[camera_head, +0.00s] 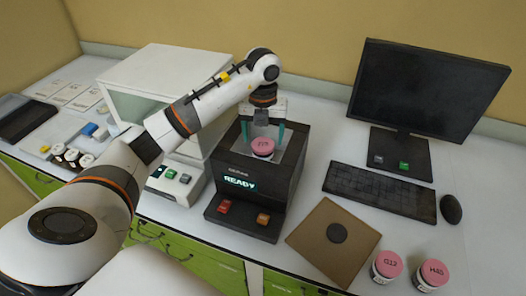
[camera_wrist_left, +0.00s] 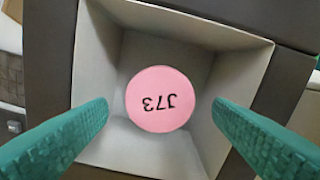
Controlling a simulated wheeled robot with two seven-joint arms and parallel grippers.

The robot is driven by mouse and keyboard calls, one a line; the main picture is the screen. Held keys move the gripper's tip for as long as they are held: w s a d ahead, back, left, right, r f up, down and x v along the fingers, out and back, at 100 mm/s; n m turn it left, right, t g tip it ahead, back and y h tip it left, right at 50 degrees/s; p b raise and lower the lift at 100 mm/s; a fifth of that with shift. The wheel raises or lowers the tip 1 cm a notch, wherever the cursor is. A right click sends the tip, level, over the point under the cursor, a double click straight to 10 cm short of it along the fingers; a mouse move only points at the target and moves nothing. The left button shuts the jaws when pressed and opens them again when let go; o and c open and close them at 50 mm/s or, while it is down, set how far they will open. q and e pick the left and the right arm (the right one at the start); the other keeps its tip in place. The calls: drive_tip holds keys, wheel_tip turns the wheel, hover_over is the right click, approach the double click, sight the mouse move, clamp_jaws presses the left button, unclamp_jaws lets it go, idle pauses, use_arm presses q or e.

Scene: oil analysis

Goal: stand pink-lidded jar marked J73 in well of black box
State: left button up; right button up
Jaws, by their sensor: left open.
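The pink-lidded jar marked J73 (camera_head: 263,146) stands upright inside the well of the black box (camera_head: 286,180). In the left wrist view its lid (camera_wrist_left: 159,98) shows inside the pale square well (camera_wrist_left: 105,150), apart from the walls that I can see. My left gripper (camera_head: 261,134) is above the well, pointing down, with its teal fingers (camera_wrist_left: 165,125) open on either side of the lid and not touching it. The jar's body is hidden under its lid. My right gripper is not in view.
The box front reads READY, with red and orange buttons (camera_head: 224,207) below. Two other pink-lidded jars, G12 (camera_head: 387,265) and H40 (camera_head: 432,272), stand front right beside a brown mat (camera_head: 333,243). A monitor (camera_head: 428,92), keyboard (camera_head: 380,190) and white cabinet (camera_head: 165,75) flank the box.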

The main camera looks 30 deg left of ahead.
sight(263, 144)
use_arm(q)
drive_tip(key=shift+r, duration=2.3)
